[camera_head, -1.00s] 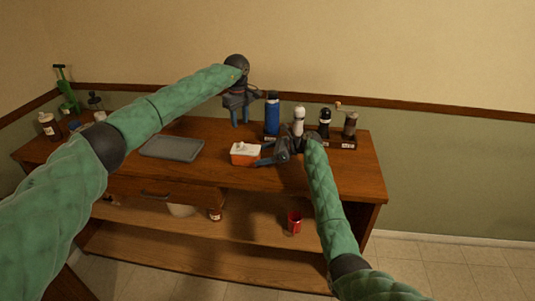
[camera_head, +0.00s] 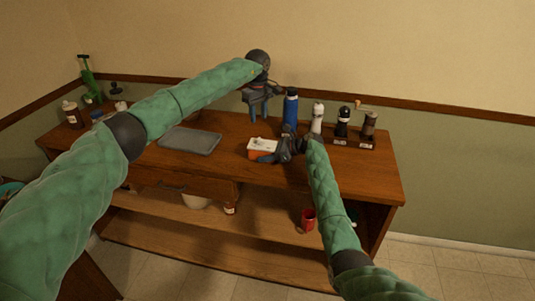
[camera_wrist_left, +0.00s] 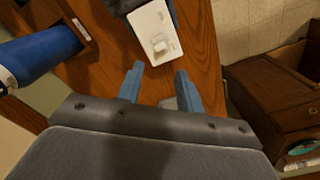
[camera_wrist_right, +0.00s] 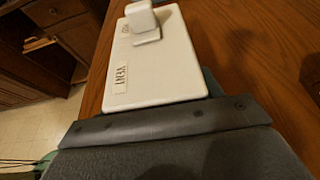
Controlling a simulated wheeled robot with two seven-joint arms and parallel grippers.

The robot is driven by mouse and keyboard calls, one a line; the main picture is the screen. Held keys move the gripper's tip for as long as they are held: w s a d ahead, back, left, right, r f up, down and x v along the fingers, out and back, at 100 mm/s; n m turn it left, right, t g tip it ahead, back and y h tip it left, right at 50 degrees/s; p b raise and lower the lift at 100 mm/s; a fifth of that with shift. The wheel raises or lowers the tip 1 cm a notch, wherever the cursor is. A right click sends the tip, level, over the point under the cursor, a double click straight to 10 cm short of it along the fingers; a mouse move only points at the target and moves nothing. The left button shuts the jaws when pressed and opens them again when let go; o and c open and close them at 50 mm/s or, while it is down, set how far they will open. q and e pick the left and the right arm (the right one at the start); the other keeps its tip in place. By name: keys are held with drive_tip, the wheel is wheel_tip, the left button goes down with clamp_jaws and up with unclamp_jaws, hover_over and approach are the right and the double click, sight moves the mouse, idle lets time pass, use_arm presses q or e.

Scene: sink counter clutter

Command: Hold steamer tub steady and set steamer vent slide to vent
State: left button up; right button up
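The steamer tub (camera_head: 262,146) is an orange box with a white lid on the counter. In the right wrist view its lid (camera_wrist_right: 165,70) has a VENT label (camera_wrist_right: 122,76) at the near end. The white vent slide knob (camera_wrist_right: 143,18) sits toward the far end, beside a second label too small to read. My right gripper (camera_head: 268,157) is at the tub with its fingers along the sides, seemingly shut on it; one finger is mostly hidden. My left gripper (camera_head: 258,112) is open, empty and pointing down behind the tub.
A blue bottle (camera_head: 290,108), a white shaker (camera_head: 317,118) and dark grinders (camera_head: 342,122) stand right of my left gripper. A grey tray (camera_head: 190,141) lies left of the tub. A red cup (camera_head: 308,219) is on the shelf below. The counter's front right is clear.

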use_arm(q)
drive_tip(key=shift+c, duration=0.5)
use_arm(e)
drive_tip(key=c, duration=0.6)
use_arm(q)
drive_tip(key=shift+f, duration=0.15)
drive_tip(key=c, duration=0.4)
drive_tip(key=shift+a+f, duration=0.9)
drive_tip(key=shift+a, duration=0.05)
clamp_jaws()
use_arm(e)
drive_tip(key=shift+d, duration=0.1)
use_arm(q)
drive_tip(key=w+a+r+n+g+h, duration=0.1)
drive_tip(key=w+a+n+h, duration=0.1)
drive_tip(key=a+n+h, duration=0.2)
drive_tip(key=a+n, duration=0.3)
drive_tip(key=a, duration=0.1)
drive_tip(key=shift+w+a+r, duration=0.25)
drive_tip(key=shift+w+r, duration=0.15)
